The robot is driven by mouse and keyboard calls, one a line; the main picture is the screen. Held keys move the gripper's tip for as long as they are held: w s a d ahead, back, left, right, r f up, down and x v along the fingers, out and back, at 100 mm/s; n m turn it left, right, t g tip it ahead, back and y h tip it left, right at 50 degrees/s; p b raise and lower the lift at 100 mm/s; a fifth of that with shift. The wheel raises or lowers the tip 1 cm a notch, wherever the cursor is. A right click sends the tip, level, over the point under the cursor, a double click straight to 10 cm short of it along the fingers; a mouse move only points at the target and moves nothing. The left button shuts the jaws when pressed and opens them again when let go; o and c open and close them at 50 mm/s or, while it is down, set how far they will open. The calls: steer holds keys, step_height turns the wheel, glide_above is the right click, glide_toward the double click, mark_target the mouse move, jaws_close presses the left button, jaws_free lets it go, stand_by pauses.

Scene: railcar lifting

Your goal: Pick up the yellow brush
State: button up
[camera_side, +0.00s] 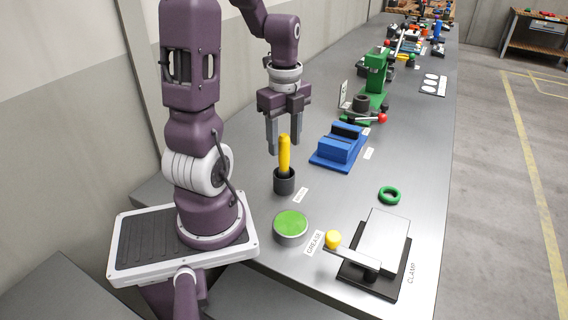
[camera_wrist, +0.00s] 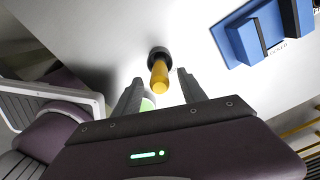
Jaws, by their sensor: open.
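The yellow brush (camera_side: 284,154) stands upright in a dark round holder (camera_side: 284,184) on the grey bench. In the wrist view the brush (camera_wrist: 159,76) shows between and beyond the two fingers, with the holder (camera_wrist: 158,53) at its far end. Its lower end is hidden in the holder. My gripper (camera_side: 284,150) is open, fingers pointing down, at the height of the brush's upper part. In the wrist view my gripper (camera_wrist: 157,80) has one finger on each side of the brush, with gaps visible. I cannot tell how far the fingers reach down along it.
A round tin with a green top (camera_side: 291,224) stands in front of the holder. A blue block fixture (camera_side: 340,146) is to the right. A green ring (camera_side: 389,195) and a clamp (camera_side: 376,250) with a yellow knob lie nearer the front right. Bare bench surrounds the holder.

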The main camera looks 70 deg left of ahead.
steer(key=shift+f, duration=0.55)
jaws_close()
steer(key=shift+r, duration=0.1)
